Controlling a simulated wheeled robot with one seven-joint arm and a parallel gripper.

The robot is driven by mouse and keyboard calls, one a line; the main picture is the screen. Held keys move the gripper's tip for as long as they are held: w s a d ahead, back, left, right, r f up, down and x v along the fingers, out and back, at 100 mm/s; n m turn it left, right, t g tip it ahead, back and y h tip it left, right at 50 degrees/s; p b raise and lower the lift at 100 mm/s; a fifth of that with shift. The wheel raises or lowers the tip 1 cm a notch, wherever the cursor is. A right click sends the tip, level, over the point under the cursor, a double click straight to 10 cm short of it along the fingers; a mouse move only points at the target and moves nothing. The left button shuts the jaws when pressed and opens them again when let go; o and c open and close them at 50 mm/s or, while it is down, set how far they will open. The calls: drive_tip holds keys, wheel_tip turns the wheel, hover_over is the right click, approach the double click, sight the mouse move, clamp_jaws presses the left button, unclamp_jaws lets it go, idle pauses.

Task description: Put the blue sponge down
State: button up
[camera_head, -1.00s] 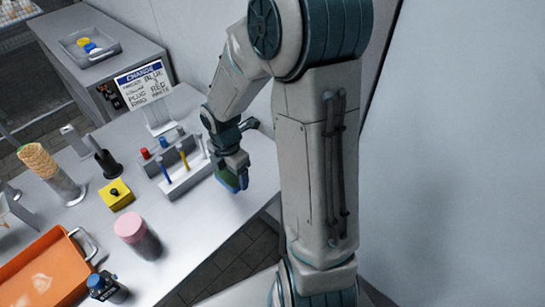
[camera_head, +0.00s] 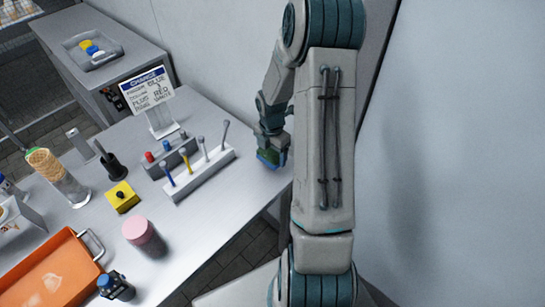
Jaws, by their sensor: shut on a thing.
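The blue sponge (camera_head: 267,163) shows as a small blue and green block at the tip of my gripper (camera_head: 270,152). My gripper is shut on it and holds it low at the right end of the grey table (camera_head: 215,215), right of the white rack. Most of the sponge is hidden by the fingers. I cannot tell whether it touches the table top.
A white rack (camera_head: 205,172) with several coloured-handled tools stands left of my gripper. A sign (camera_head: 147,92), yellow block (camera_head: 122,197), pink-lidded jar (camera_head: 145,237), cone holder (camera_head: 65,180) and orange tray (camera_head: 50,275) stand farther left. The table is bare in front of the rack.

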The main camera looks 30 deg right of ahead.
sight(272, 158)
wheel_tip(272, 158, down, 3)
drive_tip(key=shift+r, duration=0.2)
drive_tip(key=shift+w+d+f+p, duration=0.1)
drive_tip(key=shift+f+p, duration=0.1)
drive_tip(key=shift+p, duration=0.25)
drive_tip(key=shift+d+f, duration=0.1)
drive_tip(key=shift+f, duration=0.1)
drive_tip(key=shift+f, duration=0.15)
drive_tip(key=o, duration=1)
drive_tip(key=shift+c, duration=0.2)
